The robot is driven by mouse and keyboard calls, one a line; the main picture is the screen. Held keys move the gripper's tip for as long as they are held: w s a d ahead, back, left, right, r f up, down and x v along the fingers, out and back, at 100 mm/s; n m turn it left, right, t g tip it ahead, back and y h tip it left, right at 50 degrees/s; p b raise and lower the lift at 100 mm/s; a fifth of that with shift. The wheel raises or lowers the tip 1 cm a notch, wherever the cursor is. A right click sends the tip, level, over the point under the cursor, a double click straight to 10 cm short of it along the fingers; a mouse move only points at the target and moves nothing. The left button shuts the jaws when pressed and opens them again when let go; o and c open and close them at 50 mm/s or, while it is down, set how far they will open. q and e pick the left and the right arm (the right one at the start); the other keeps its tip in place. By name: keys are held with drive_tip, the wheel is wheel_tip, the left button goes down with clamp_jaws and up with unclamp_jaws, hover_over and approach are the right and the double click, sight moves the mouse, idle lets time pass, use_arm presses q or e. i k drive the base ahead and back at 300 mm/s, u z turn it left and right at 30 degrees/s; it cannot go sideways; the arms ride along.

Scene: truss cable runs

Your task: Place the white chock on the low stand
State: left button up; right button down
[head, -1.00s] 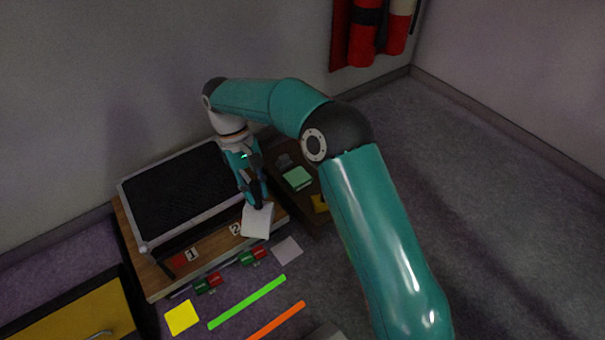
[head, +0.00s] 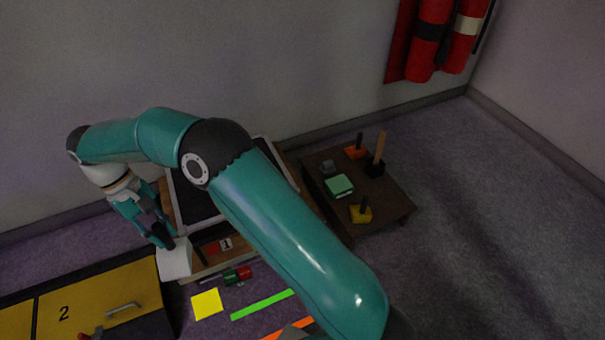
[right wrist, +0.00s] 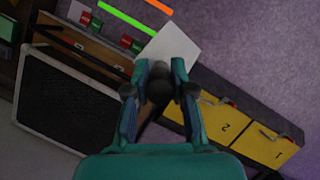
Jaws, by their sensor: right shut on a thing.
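The white chock (head: 174,259) is a pale block held in my right gripper (head: 168,243), in front of the left end of the wooden bench. In the right wrist view the chock (right wrist: 170,42) shows beyond the closed fingertips (right wrist: 160,80). A low dark-brown stand (head: 397,208) is on the floor at the right, well apart from the chock. It bears a green block (head: 339,185), a yellow piece with a dark handle (head: 361,214), an orange piece (head: 356,153), a black piece with a wooden handle (head: 376,169) and a small grey piece (head: 327,167). My left gripper is out of view.
The wooden bench (head: 215,262) carries a black panel in a silver frame (head: 196,204). A cabinet with yellow fronts (head: 110,300) stands at lower left. A yellow square (head: 207,304) and a green strip (head: 262,304) lie on the floor. Floor right of the stand is clear.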

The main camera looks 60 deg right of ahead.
sight(391, 202)
drive_tip(key=z, duration=0.75)
drive_tip(key=i, duration=0.1)
drive_tip(key=u, duration=0.8)
drive_tip(key=k, duration=0.9)
drive_tip(key=z, duration=1.05)
drive_tip(key=k, duration=0.35)
drive_tip(key=z, duration=0.55)
drive_tip(key=i, duration=1.45)
drive_tip(key=u, duration=0.35)
